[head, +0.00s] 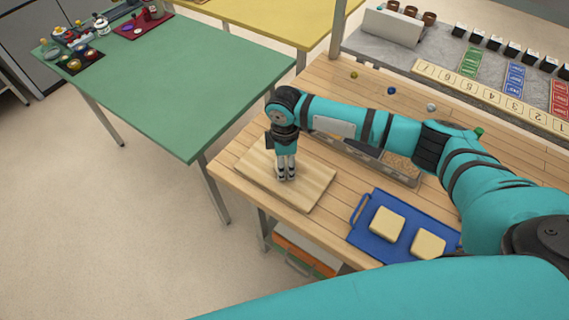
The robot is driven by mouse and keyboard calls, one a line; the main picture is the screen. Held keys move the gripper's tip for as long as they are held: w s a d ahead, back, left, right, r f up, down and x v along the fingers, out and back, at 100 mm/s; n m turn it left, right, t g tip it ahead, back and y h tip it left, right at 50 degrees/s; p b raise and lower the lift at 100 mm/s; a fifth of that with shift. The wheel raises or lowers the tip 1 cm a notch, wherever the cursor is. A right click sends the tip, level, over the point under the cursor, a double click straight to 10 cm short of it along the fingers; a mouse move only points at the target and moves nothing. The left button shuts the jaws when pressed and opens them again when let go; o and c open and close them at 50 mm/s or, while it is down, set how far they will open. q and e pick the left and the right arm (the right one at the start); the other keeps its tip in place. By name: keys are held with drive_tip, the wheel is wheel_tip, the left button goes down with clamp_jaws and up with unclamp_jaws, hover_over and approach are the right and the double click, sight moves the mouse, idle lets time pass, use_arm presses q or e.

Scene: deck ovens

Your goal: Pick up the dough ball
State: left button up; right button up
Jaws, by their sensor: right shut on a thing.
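My right gripper (287,175) points straight down over the pale wooden board (312,193) at the front left of the wooden table. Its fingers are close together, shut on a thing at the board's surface. That thing is too small and too covered by the fingers to make out clearly; I take it to be the dough ball. Two pale, rounded square pieces, one of them nearer the gripper (387,224) and the other at its right (428,244), lie on a blue tray (367,243) to the right of the board. My left gripper is not in view.
A metal container (402,168) with compartments stands behind the board, partly under my right arm. Small coloured balls lie along the table's back. A green table (190,90) stands at the left, with a gap of floor in front. A post (338,30) rises behind the table.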

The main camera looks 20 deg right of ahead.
drive_tip(key=shift+c, duration=1.4)
drive_tip(key=shift+r, duration=0.15)
